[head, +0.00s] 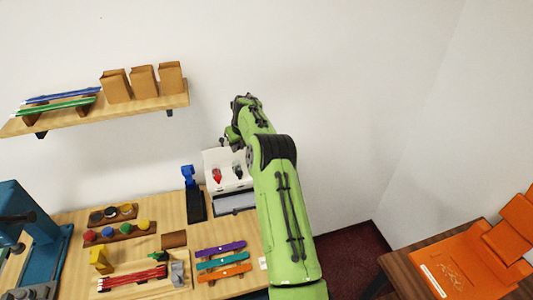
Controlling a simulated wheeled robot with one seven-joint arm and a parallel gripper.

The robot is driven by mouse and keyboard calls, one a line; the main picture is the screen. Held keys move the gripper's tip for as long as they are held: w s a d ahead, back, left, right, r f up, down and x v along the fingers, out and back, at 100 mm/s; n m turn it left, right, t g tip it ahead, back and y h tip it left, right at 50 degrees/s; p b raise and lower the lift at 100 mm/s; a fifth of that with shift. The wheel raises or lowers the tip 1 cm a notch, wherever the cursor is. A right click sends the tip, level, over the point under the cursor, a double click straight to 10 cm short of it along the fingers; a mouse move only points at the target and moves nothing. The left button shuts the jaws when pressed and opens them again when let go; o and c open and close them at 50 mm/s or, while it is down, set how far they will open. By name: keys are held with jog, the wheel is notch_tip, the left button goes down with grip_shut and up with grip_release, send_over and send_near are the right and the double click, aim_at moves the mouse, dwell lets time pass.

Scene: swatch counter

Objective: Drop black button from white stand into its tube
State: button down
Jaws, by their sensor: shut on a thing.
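The white stand (212,157) is at the back of the counter, against the wall, partly behind my arm. A red piece (216,176) and a small dark piece (238,172) show on it. My gripper (231,137) is at the far end of my green arm, above the white stand, and mostly hidden by the arm. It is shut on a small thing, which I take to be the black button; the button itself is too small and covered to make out. I cannot tell which thing is its tube.
A black and blue device (194,200) stands left of the white stand. A wall shelf (150,104) holds brown bags. An orange case (465,270) lies at right.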

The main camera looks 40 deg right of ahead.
jog(key=shift+w+a+r, duration=0.15)
jog(key=shift+w+r, duration=0.05)
jog(key=shift+w, duration=0.1)
jog(key=shift+f, duration=0.1)
notch_tip(320, 180, down, 6)
jog(key=b, duration=0.5)
jog(key=shift+s+f, duration=0.1)
jog(key=shift+f, duration=0.1)
jog(key=shift+a+f+b, duration=0.1)
jog(key=shift+f+b, duration=0.1)
jog(key=shift+b, duration=0.1)
jog(key=shift+s, duration=0.1)
jog(key=c, duration=1)
grip_release()
jog(key=shift+f, duration=0.1)
jog(key=shift+o, duration=0.2)
jog(key=shift+r, duration=0.2)
